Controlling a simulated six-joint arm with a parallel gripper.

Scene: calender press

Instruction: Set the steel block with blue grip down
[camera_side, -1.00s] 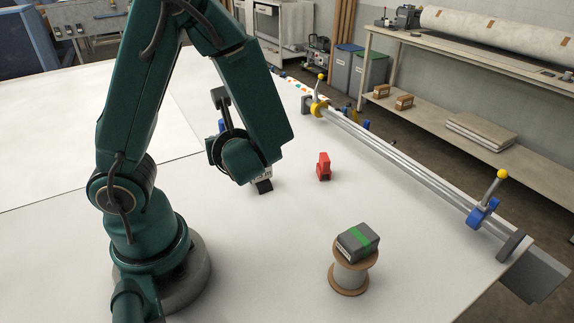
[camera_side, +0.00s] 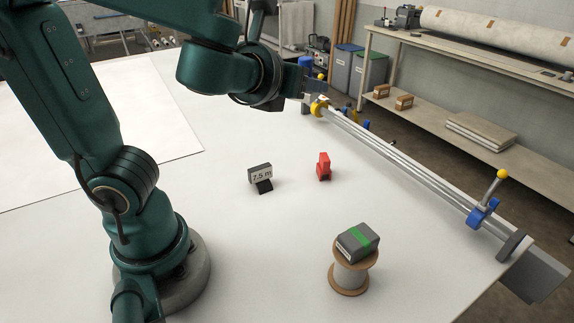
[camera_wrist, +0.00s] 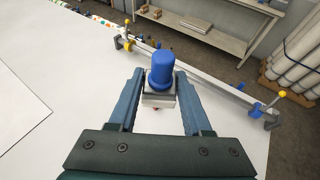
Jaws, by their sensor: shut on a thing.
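The steel block (camera_wrist: 159,100) with its blue grip (camera_wrist: 161,70) is between the two fingers of my gripper (camera_wrist: 159,78) in the wrist view. The fingers are shut on it, and the blue grip faces the camera. In the side view my gripper (camera_side: 312,85) is raised at the far side of the white table (camera_side: 225,240), close to the left end of the rail in that picture. There the block is mostly hidden, and I cannot tell its height above the table.
A silver rail (camera_side: 400,155) with yellow-knobbed levers runs along the table edge.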

